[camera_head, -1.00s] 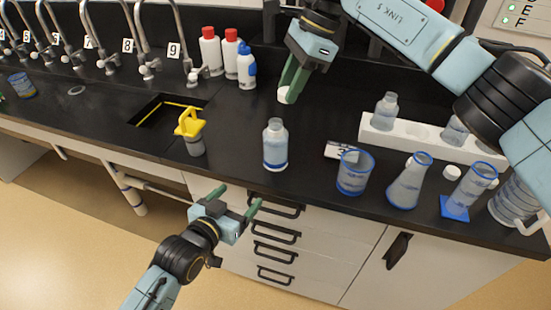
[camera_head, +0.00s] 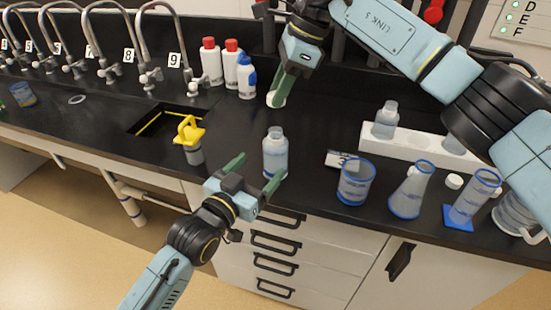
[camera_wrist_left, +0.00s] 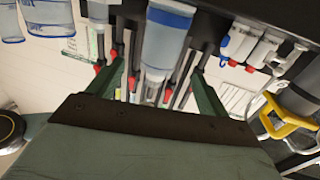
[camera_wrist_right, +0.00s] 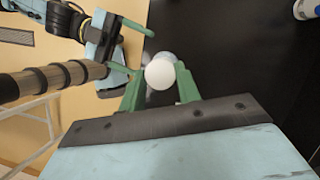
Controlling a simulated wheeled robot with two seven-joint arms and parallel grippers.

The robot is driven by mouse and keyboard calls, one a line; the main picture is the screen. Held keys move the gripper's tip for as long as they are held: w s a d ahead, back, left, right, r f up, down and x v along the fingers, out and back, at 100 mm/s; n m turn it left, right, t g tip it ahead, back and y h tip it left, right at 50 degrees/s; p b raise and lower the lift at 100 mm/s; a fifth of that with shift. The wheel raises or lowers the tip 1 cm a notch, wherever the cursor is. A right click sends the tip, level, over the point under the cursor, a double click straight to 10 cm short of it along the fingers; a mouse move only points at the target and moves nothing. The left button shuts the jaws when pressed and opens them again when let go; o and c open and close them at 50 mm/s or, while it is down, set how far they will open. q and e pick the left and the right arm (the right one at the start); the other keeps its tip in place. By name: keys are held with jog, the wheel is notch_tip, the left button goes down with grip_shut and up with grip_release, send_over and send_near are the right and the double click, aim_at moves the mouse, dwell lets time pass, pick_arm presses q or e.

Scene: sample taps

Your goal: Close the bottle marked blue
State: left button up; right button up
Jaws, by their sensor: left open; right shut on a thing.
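An open clear bottle (camera_head: 275,155) with bluish contents stands upright on the black counter near its front edge. It also shows between my left fingers in the left wrist view (camera_wrist_left: 165,42), with a blue band near its base. My left gripper (camera_head: 256,172) is open, its fingers spread just in front of the bottle; contact cannot be told. My right gripper (camera_head: 280,93) is shut on a white cap (camera_wrist_right: 160,73), held above the counter behind the bottle. The cap shows only partly in the head view (camera_head: 274,100).
A yellow-topped container (camera_head: 189,135) stands left of the bottle by the sink (camera_head: 150,118). A beaker (camera_head: 355,182), a flask (camera_head: 409,192) and a white rack (camera_head: 415,147) with bottles stand right. Another white cap (camera_head: 454,181) lies there. Capped bottles (camera_head: 211,62) stand behind.

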pick_arm(q)
jog(key=x, duration=0.8)
jog(key=shift+w+d, duration=0.15)
jog(key=c, duration=1.5)
pick_arm(e)
send_over(274, 130)
jog(key=d, duration=0.1)
jog(key=shift+f, duration=2.5)
jog(key=shift+f, duration=0.15)
jog(key=shift+f, duration=0.75)
jog(key=shift+f, duration=0.55)
